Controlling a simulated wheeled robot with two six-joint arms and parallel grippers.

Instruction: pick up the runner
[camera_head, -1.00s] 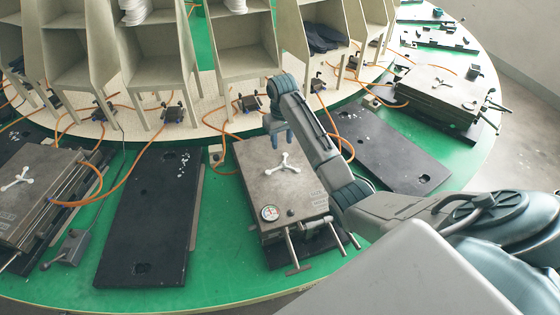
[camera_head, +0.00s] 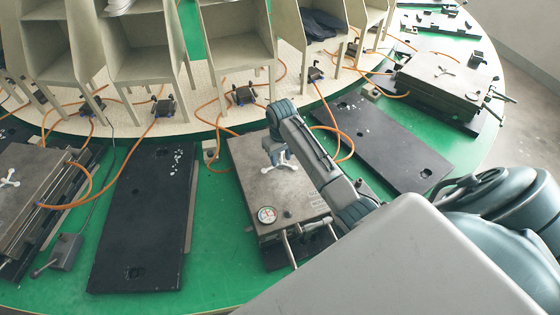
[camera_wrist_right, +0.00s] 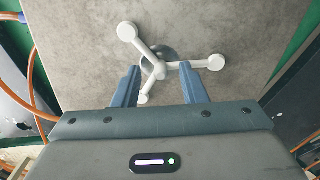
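The runner is a white three-armed piece with round ends. It lies on the grey metal mould block (camera_head: 297,205) at the middle of the head view, where my right gripper (camera_head: 277,157) partly hides it. In the right wrist view the runner (camera_wrist_right: 160,68) shows closely, its hub just beyond the fingertips and one short arm between the fingers. My right gripper (camera_wrist_right: 160,80) is open, with a blue finger on each side of that arm. I cannot tell whether the fingers touch the runner. My left gripper is not in view.
A similar white piece (camera_head: 9,178) lies on the left mould block (camera_head: 22,215). Black plates (camera_head: 140,225) (camera_head: 385,150) flank the middle block on the green turntable (camera_head: 215,240). Orange hoses (camera_head: 340,140) loop close behind the gripper. Beige shelf units stand behind.

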